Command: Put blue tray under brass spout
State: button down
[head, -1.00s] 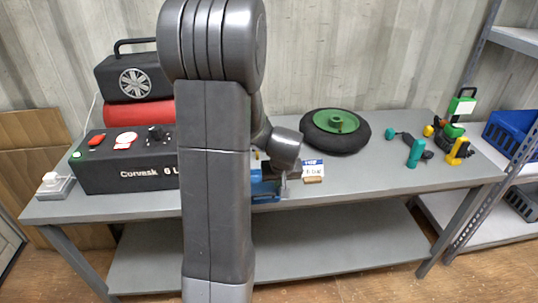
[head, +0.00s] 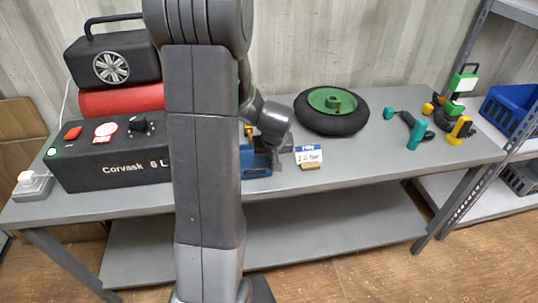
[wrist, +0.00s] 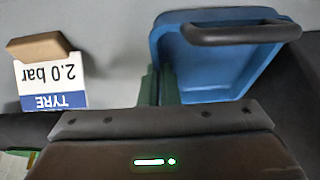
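The blue tray (head: 256,164) stands on the bench, partly hidden behind my arm. In the wrist view the open-topped blue tray (wrist: 215,75) fills the upper right, with a dark rounded bar across its far end. My gripper (wrist: 158,88) has its two greenish fingers close together, one on each side of the tray's left wall, and looks shut on it. In the head view my gripper (head: 278,156) is at the tray's right side. A small yellow piece (head: 248,131), perhaps the brass spout, shows just above the tray; the rest is hidden by my arm.
A sign reading 2.0 bar (head: 308,154) on a wooden block stands right of the tray. A black-and-green wheel (head: 332,110) lies behind it. The black Corvask box (head: 110,165) is at left. Tools (head: 415,130) lie at right. The bench (head: 350,165) has free room in front.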

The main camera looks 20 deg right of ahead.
jog(key=shift+f, duration=0.15)
jog(key=c, duration=1.7)
grip_release()
jog(key=shift+r, duration=0.6)
jog(key=v, duration=1.1)
jog(key=shift+s+a+p, duration=0.1)
jog(key=shift+s+p, duration=0.05)
jog(key=shift+p, duration=0.15)
